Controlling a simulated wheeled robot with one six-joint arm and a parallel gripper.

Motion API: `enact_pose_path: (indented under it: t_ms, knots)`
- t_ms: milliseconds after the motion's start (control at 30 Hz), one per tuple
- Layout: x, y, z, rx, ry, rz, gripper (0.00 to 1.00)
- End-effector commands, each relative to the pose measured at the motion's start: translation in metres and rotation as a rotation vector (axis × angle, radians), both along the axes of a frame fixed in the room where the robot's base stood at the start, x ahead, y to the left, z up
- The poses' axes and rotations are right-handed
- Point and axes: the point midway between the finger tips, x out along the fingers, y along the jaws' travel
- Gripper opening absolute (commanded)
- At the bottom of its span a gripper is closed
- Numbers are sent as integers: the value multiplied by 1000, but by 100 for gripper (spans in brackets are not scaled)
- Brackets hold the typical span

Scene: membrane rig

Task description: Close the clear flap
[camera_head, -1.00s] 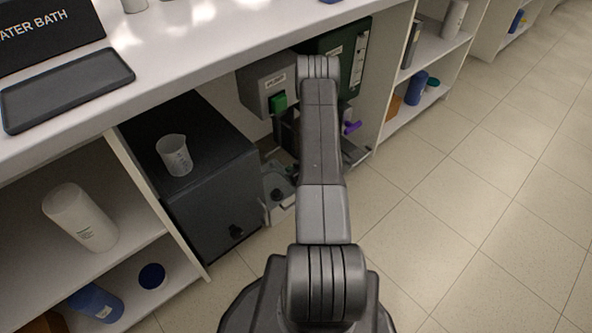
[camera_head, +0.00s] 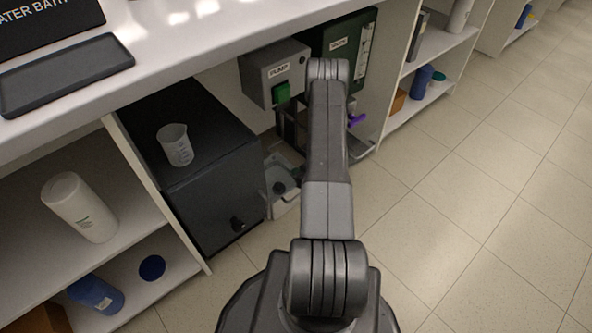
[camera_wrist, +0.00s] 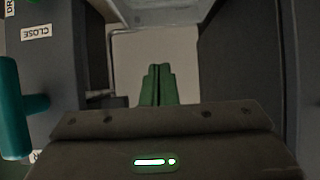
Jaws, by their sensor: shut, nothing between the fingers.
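My gripper (camera_wrist: 158,85) shows in the wrist view as two green fingers, shut together and empty, pointing into a recess with a pale back or floor. In the head view it is hidden behind my arm. I cannot make out the clear flap for certain. In the head view a pale, see-through-looking edge (camera_head: 268,198) stands beside the low grey rig base (camera_head: 283,180), left of my arm. In the wrist view a teal handle (camera_wrist: 20,105) is at the left, below a CLOSE label (camera_wrist: 37,32). The fingers are apart from both.
A grey PUMP box (camera_head: 262,72) with a green button (camera_head: 282,92) is under the bench, beside a dark green unit (camera_head: 362,40). A purple handle (camera_head: 356,119) shows right of my arm. A dark cabinet (camera_head: 205,190) bears a beaker (camera_head: 175,145). Tiled floor at right is clear.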

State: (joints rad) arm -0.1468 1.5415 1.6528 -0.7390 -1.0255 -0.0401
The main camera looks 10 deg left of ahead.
Motion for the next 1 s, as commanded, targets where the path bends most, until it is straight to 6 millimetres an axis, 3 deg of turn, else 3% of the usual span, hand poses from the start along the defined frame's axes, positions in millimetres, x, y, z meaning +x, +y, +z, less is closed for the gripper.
enact_pose_path:
  t_ms: [600, 800, 1000]
  knots:
    - [-23, -29, -113, 1, 0, 1, 0]
    - [-24, -31, -131, 0, 0, 1, 0]
    - [-25, -31, -135, -2, 3, 2, 0]
